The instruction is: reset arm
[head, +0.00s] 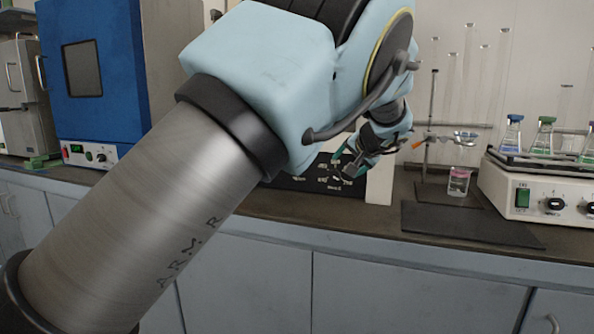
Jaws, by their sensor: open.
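My arm fills the left and middle of the head view, with a metal link marked "ARM R" and a light blue joint housing. My gripper (352,160) shows small beyond the housing, above the lab bench (300,212). It is open, its fingers pointing down and left. A black panel with white markings (318,185) stands just behind the fingers. I cannot tell whether they touch it. No held object shows. Part of the gripper and much of the bench's middle are hidden by my arm.
A blue oven (128,60) stands at the left. At the right are a glass beaker (458,182), a stand with tall glass tubes (432,110) and a white shaker (535,196) carrying flasks (545,138). A dark flat mat (470,224) lies bare near the bench's front edge.

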